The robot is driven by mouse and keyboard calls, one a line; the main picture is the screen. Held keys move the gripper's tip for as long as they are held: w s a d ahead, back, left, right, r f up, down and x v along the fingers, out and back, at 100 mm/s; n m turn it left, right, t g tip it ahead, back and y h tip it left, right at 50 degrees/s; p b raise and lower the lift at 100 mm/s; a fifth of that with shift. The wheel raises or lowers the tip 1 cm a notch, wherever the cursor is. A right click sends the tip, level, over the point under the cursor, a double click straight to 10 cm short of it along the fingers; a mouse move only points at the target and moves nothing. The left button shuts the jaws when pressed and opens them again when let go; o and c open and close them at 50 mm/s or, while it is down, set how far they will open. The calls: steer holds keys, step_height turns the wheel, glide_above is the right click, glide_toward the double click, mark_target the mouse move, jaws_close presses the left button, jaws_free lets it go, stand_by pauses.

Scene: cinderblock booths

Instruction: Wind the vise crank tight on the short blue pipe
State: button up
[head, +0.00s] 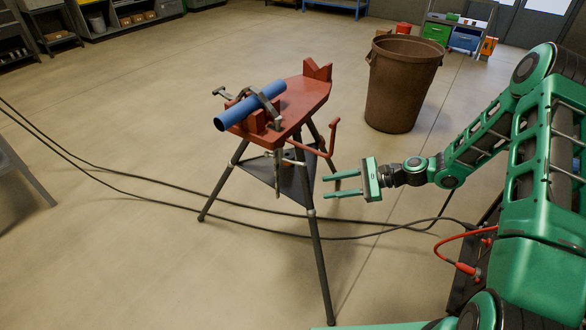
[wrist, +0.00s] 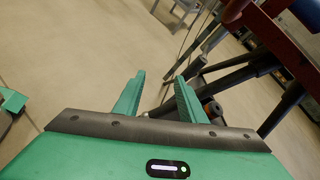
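The short blue pipe (head: 250,105) lies across red vise jaws on a red tripod stand top (head: 300,102), with a grey clamp bar over it. A red cranked handle (head: 333,137), which looks like the vise crank, sticks out from the stand's right side below the top, with its grip pointing up. My gripper (head: 327,185) is open and empty, to the right of the stand legs and below the crank, apart from it.
The stand's dark legs (head: 317,250) splay close to my gripper, with a dark triangular shelf (head: 290,182) between them. A grey bar (head: 277,175) hangs below the top. Black cables (head: 150,202) cross the floor. A brown bin (head: 400,85) stands behind right. Left floor is mostly free.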

steer(key=w+a+m+t+y, duration=0.3)
steer(key=w+a+m, duration=0.4)
steer(key=a, duration=0.5)
steer(key=w+t, duration=0.1)
steer(key=w, duration=0.1)
steer(key=shift+w+a+f+t, duration=0.35)
steer(key=shift+w+t, duration=0.05)
steer(key=shift+c, duration=0.2)
jaws_close()
